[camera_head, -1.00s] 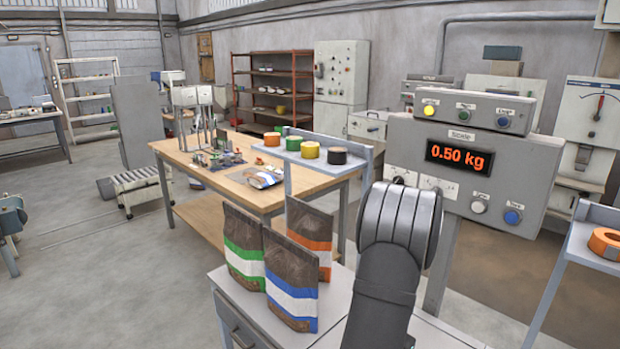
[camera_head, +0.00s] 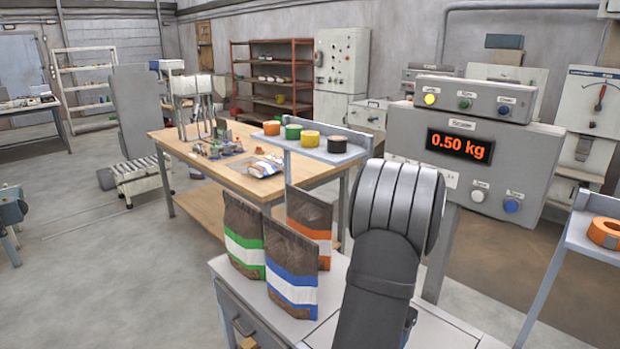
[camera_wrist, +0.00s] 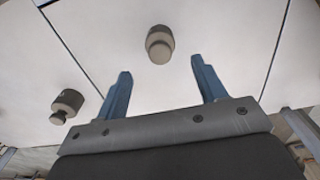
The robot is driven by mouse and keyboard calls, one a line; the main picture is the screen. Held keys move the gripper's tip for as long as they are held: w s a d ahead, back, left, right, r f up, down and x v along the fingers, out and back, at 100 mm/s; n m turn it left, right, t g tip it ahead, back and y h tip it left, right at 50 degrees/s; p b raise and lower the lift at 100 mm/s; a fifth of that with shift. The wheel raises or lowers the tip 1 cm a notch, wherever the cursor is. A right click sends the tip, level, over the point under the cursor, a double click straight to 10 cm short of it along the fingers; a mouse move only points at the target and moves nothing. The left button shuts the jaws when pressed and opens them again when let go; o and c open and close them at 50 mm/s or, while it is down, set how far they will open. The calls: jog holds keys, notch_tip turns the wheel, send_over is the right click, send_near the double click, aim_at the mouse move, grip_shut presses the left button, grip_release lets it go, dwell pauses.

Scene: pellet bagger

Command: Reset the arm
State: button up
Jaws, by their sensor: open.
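My gripper (camera_wrist: 160,82) shows in the wrist view with its two blue fingers spread apart and nothing between them. I cannot tell how far away the panel is. In the head view my arm stands at the lower middle right, in front of the scale console (camera_head: 560,170), and the gripper itself is hidden there.
Three upright bags, green-striped (camera_head: 243,240), blue-striped (camera_head: 291,270) and orange-striped (camera_head: 309,225), stand on a small cabinet left of my arm. The scale display (camera_head: 460,145) reads 0.50 kg. Several tape rolls sit on a raised shelf (camera_head: 315,150) behind. An orange roll (camera_head: 604,233) lies at right.

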notch_tip(320, 180, down, 8)
jog(key=shift+r, duration=0.1)
jog(key=r, duration=0.4)
jog(key=shift+s+d+r, duration=0.1)
jog(key=shift+s+d, duration=0.15)
jog(key=shift+s, duration=0.1)
jog(key=s+d+r, duration=0.7)
jog(key=s, duration=0.2)
jog(key=s+d+f+m, duration=0.1)
jog(key=s+d+m, duration=0.3)
jog(key=s, duration=0.6)
jog(key=s+d+f+m, duration=0.1)
jog(key=s+d+m, duration=0.3)
jog(key=s, duration=0.7)
jog(key=shift+d+f+m, duration=0.2)
jog(key=shift+d+m, duration=0.05)
jog(key=shift+m, duration=0.25)
